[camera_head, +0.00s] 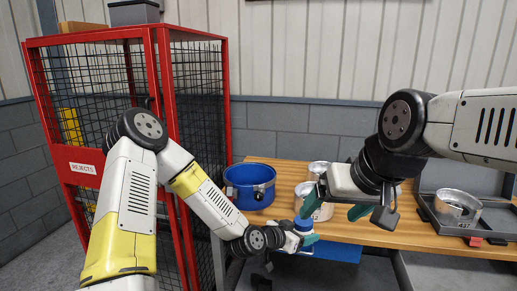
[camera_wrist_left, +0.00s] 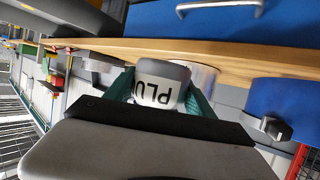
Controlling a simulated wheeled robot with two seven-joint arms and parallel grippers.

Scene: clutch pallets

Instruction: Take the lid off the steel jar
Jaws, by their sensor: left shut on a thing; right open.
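My left gripper (camera_head: 303,238) is shut on a small container at the table's front edge. In the left wrist view this labelled container (camera_wrist_left: 160,84) has a grey end and a white band reading "PLU", upside down, between the teal fingers (camera_wrist_left: 160,95). In the head view a blue part (camera_head: 302,224) shows at its top. A steel jar (camera_head: 325,212) stands just behind it, partly hidden by my right gripper. A second steel jar (camera_head: 318,168) is farther back. My right gripper (camera_head: 337,206) is open, its teal fingers over the front jar. Contact and the jar's lid cannot be made out.
A blue pot (camera_head: 249,184) with clasps stands at the table's left. A dark tray (camera_head: 480,231) with a steel ring-shaped part (camera_head: 457,205) lies at the right. A red mesh cage (camera_head: 160,70) labelled "REJECTS" stands left of the wooden table (camera_head: 400,225).

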